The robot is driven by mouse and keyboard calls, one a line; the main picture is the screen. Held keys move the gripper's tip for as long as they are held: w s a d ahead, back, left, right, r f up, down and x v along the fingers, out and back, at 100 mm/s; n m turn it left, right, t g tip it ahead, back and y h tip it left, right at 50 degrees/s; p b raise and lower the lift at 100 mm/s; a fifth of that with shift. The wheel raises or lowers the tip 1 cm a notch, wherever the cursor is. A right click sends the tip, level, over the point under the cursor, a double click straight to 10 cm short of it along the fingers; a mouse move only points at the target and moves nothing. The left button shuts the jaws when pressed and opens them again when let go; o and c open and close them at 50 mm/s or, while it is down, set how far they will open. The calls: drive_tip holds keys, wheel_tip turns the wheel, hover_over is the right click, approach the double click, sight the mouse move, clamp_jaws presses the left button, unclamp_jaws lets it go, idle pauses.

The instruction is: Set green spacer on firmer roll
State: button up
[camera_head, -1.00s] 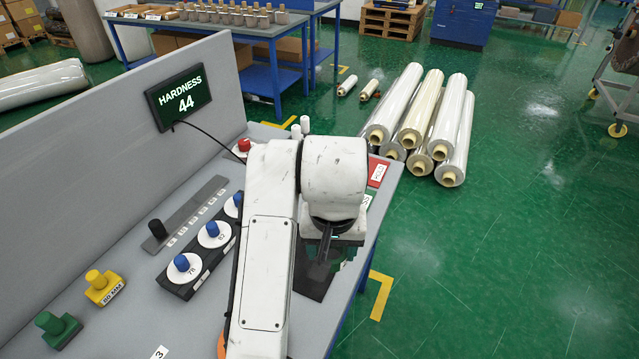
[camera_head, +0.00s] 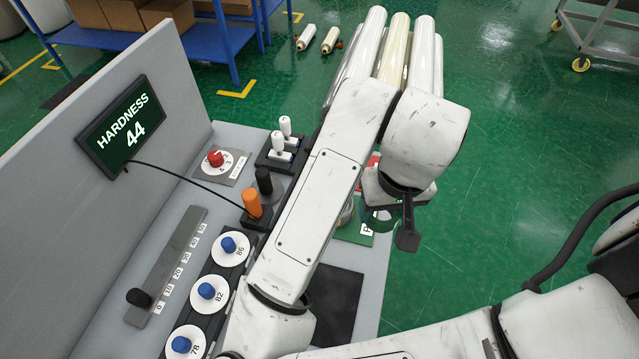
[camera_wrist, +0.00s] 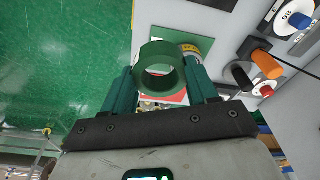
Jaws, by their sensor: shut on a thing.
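The green spacer (camera_wrist: 150,54) is a thick ring, seen at the middle of the wrist view. My gripper (camera_wrist: 162,72) is shut on it, one finger on each side. In the head view my gripper (camera_head: 405,228) hangs at the right edge of the bench, and the spacer is mostly hidden there. A short pale roll end (camera_wrist: 192,48) shows just behind the spacer, by a green plate (camera_wrist: 178,30); I cannot tell if they touch. The green plate (camera_head: 362,238) also shows in the head view, partly behind my arm. The display (camera_head: 125,125) reads HARDNESS 44.
A red plate (camera_head: 373,160) lies beyond the green one. Blue-knobbed dials (camera_head: 207,291), a slider track (camera_head: 166,258), an orange knob (camera_head: 252,203) and a red dial (camera_head: 215,159) sit left of my arm. Open floor is to the right.

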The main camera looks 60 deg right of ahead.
drive_tip(key=w+d+f, duration=0.2)
drive_tip(key=w+f, duration=0.2)
drive_tip(key=w+d+f, duration=0.2)
drive_tip(key=w+f, duration=0.2)
drive_tip(key=w+d+f, duration=0.2)
drive_tip(key=w+f, duration=0.2)
drive_tip(key=f, duration=0.1)
drive_tip(key=shift+w, duration=0.3)
drive_tip(key=shift+f+b, duration=0.35)
drive_tip(key=shift+b, duration=0.1)
drive_tip(key=shift+f, duration=0.1)
drive_tip(key=o, duration=1)
drive_tip(key=shift+o, duration=0.2)
